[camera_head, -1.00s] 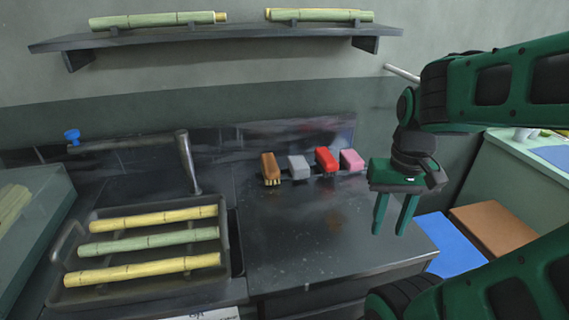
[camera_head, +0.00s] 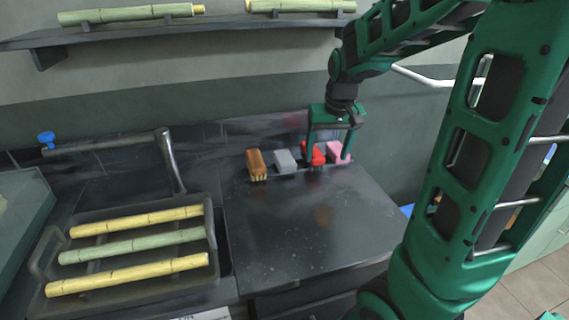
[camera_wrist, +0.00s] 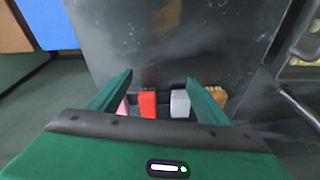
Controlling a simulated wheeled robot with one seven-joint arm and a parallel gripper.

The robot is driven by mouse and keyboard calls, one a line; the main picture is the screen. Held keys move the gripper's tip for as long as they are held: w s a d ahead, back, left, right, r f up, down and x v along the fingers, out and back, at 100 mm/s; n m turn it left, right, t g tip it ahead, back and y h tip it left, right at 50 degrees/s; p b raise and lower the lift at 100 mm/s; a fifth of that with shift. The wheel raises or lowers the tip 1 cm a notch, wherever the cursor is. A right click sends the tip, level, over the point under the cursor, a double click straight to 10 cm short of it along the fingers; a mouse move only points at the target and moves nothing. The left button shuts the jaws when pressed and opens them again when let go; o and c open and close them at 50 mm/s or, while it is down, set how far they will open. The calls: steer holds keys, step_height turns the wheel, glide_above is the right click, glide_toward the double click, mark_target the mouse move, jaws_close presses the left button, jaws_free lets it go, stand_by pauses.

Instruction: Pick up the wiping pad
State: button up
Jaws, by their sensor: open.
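A row of small cleaning items stands at the back of the dark counter. In the head view they are a brown bristle brush (camera_head: 256,165), a grey block (camera_head: 285,160), a red brush (camera_head: 313,154) and a pink block (camera_head: 335,151). Which one is the wiping pad is not certain; the grey block looks pad-like. My gripper (camera_head: 329,159) is open and empty, its fingers overlapping the red and pink items in the head view. In the wrist view, the red brush (camera_wrist: 148,104) and grey block (camera_wrist: 180,104) show between the fingers (camera_wrist: 159,76). No grip on anything shows.
The dark counter (camera_head: 290,235) is clear in front of the row. A tray (camera_head: 212,245) with three cane pieces lies to the left, near a metal tap (camera_head: 171,160). A wall shelf (camera_head: 110,32) with cane is above.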

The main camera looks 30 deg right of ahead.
steer(key=w+a+f, duration=0.1)
steer(key=w, duration=0.5)
steer(key=w+a+f+n+t, duration=0.1)
steer(key=w, duration=0.4)
steer(key=w+a+f+n, duration=0.1)
steer(key=w, duration=0.5)
steer(key=shift+w+a+t, duration=0.2)
steer(key=shift+w+t, duration=0.1)
steer(key=shift+t, duration=0.1)
glide_above(285, 157)
steer(key=f, duration=0.4)
steer(key=shift+s+a+f, duration=0.15)
steer(key=shift+s+a, duration=0.15)
steer(key=shift+s, duration=0.1)
steer(key=shift+s+f+x, duration=0.1)
steer(key=shift+s+x, duration=0.1)
steer(key=shift+x, duration=0.8)
steer(key=shift+s+f+x, duration=0.1)
steer(key=shift+s+x, duration=0.1)
steer(key=shift+x, duration=0.85)
steer(key=shift+s+f+x, duration=0.1)
steer(key=shift+s+x, duration=0.1)
steer(key=shift+x, duration=0.8)
steer(key=shift+d+f, duration=0.15)
steer(key=shift+c, duration=0.3)
steer(key=c, duration=1.1)
